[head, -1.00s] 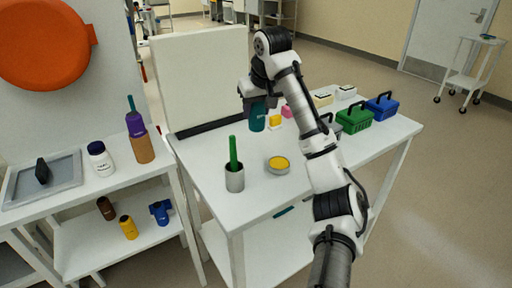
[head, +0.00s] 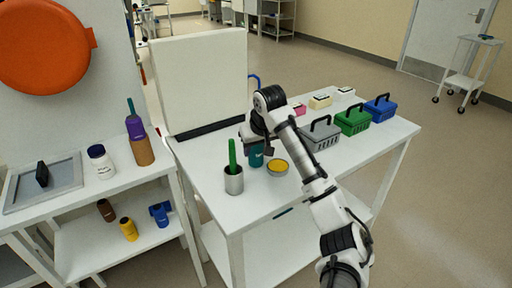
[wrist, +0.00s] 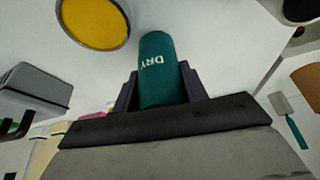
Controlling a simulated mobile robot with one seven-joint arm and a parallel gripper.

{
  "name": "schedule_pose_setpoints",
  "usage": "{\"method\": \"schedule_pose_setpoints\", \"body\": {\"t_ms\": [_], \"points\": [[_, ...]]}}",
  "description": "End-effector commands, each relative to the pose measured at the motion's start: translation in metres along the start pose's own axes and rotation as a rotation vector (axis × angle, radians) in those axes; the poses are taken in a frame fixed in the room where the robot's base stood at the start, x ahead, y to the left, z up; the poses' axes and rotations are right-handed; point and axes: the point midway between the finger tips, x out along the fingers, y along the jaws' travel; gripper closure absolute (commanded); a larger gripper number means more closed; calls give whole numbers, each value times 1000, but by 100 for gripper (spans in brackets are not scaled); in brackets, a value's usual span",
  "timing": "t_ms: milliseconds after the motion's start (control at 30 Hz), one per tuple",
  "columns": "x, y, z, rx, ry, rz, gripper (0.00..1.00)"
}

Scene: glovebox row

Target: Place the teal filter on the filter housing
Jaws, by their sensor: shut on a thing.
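The teal filter (head: 256,157) is a teal cylinder with white lettering, reading "DRY" in the wrist view (wrist: 157,60). My gripper (head: 257,145) is shut on it, with the two dark fingers (wrist: 158,88) against its sides. The filter is upright, low over the white table, between a grey cup and a round grey dish with a yellow top. I cannot tell whether its bottom touches the table. The round yellow-topped dish (head: 277,167) is just right of the filter; it also shows in the wrist view (wrist: 93,22). I cannot tell which thing is the filter housing.
The grey cup (head: 234,181) with a green rod (head: 232,155) stands close left of the filter. Grey (head: 320,135), green (head: 353,119) and blue (head: 380,107) handled boxes line the right side. A white panel (head: 198,80) stands behind. The table's front right is clear.

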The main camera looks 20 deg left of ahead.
Motion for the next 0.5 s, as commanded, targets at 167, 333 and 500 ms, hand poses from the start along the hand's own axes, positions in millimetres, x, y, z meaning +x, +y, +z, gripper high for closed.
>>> {"method": "schedule_pose_setpoints", "body": {"t_ms": [167,333,500], "points": [[3,0,1,0,-1,0,56],[2,0,1,0,-1,0,35],[2,0,1,0,-1,0,35]]}}
